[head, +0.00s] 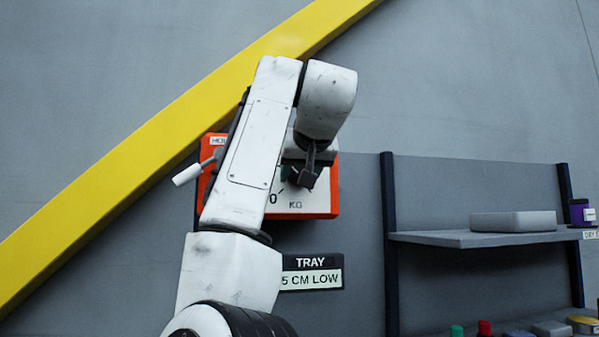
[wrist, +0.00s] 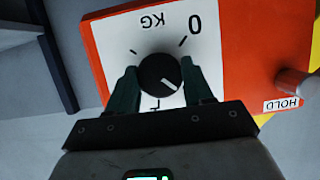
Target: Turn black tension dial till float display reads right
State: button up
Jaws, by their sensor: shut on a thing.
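The black dial (wrist: 160,74) sits on the white face of an orange box (wrist: 236,50), with "0" and "KG" printed near it. Its white pointer line points to the lower right in the wrist view. My gripper (wrist: 160,84) is shut on the dial, one finger on each side. In the head view my gripper (head: 301,176) is at the box's face, and my arm hides much of the orange box (head: 328,212). The display sign (head: 311,273) below the box reads "TRAY" and "5 CM LOW"; its left end is behind my arm.
A white-tipped lever (head: 192,170) sticks out left of the box; the wrist view shows it beside a "HOLD" label (wrist: 283,104). A yellow diagonal beam (head: 130,171) crosses the wall. A shelf (head: 480,238) at right holds a grey tray (head: 513,222) and a purple jar (head: 580,212).

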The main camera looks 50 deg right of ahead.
jog(key=m+t+y, duration=0.1)
jog(key=m, duration=0.1)
jog(key=shift+m+y, duration=0.3)
jog(key=o, duration=1)
jog(key=shift+o, duration=0.2)
jog(key=b+v, duration=0.3)
jog(key=v, duration=0.7)
jog(key=shift+s+a+b, duration=0.15)
jog(key=shift+s+b, duration=0.15)
jog(key=shift+s, duration=0.1)
